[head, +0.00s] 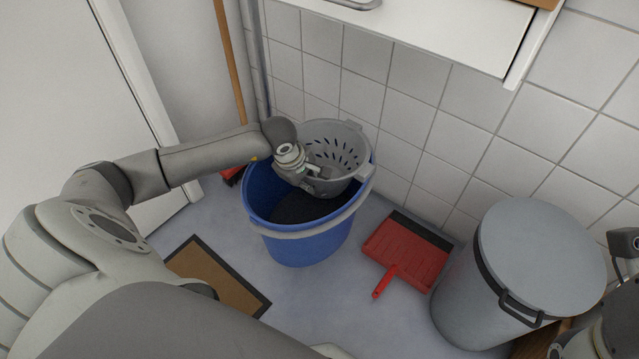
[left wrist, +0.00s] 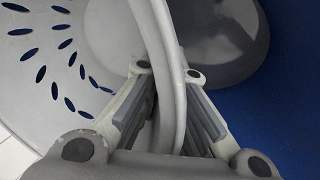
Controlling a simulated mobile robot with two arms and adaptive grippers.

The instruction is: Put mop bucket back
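The mop bucket (head: 308,248) is a blue tub standing upright on the floor by the tiled wall, with dark grey in its bottom. A grey wringer basket (head: 345,135) with slots sits at its back right rim. My left gripper (head: 318,183) reaches into the bucket at the basket's near edge. In the left wrist view, my left gripper (left wrist: 168,72) has a finger on each side of the grey basket rim (left wrist: 158,30) and looks shut on it. Slots show to the left, blue bucket wall to the right. Part of my right arm shows at the right edge; its fingers are not visible.
A red dustpan (head: 408,252) lies right of the bucket, and a grey lidded bin (head: 540,255) stands farther right. A brown mat (head: 215,278) lies at front left. A wooden broom handle (head: 230,62) leans behind; a white counter (head: 440,30) overhangs the wall.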

